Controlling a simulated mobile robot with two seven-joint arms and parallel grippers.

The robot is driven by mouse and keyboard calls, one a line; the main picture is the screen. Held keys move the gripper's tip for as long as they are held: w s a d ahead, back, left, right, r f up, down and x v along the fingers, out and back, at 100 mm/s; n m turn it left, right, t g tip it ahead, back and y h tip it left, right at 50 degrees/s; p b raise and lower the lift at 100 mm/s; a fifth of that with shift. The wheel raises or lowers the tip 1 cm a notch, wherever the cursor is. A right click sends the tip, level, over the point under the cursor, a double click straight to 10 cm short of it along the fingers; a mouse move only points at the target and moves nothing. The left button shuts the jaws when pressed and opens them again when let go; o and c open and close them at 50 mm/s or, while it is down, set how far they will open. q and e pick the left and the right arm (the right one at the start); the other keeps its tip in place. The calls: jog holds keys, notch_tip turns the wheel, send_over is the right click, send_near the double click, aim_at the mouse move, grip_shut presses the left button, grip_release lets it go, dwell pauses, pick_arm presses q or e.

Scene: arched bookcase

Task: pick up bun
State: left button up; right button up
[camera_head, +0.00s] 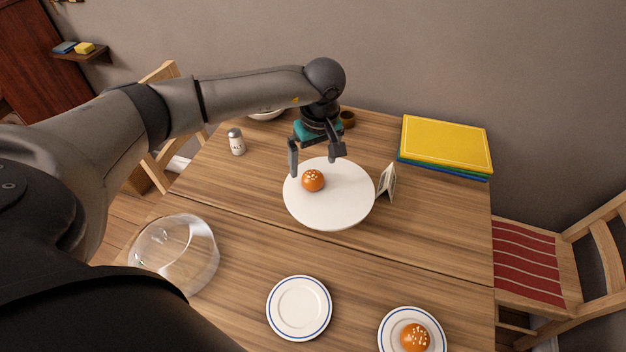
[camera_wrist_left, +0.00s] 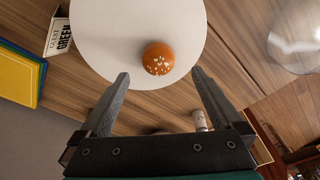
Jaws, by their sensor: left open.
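An orange-brown bun (camera_head: 313,180) with pale flecks on top sits on a large round white plate (camera_head: 342,205) on the wooden table. It also shows in the left wrist view (camera_wrist_left: 158,59), just beyond the fingertips and between their lines. My left gripper (camera_head: 314,166) is open and empty, above the far edge of the plate near the bun; its fingers frame the left wrist view (camera_wrist_left: 160,76). A second bun (camera_head: 415,337) sits on a small blue-rimmed plate (camera_head: 385,335) at the front right. My right gripper is in neither view.
An empty blue-rimmed plate (camera_head: 299,308) and a clear dome (camera_head: 174,254) are at the front. A small sign (camera_head: 387,181) stands close to the white plate's right. A shaker (camera_head: 236,141), a brown cup (camera_head: 347,119), a bowl (camera_head: 267,115) and stacked boards (camera_head: 445,145) stand farther back.

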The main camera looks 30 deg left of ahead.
aim_at(314, 174)
pick_arm(q)
jog(key=shift+w+a+f+b, duration=0.1)
jog(key=shift+w+f+b, duration=0.1)
jog(key=shift+f, duration=1.3)
jog(key=shift+w+a+f+b, duration=0.1)
jog(key=shift+f+b, duration=0.05)
jog(key=shift+f, duration=1.35)
jog(key=shift+c, duration=0.2)
jog(key=c, duration=1.4)
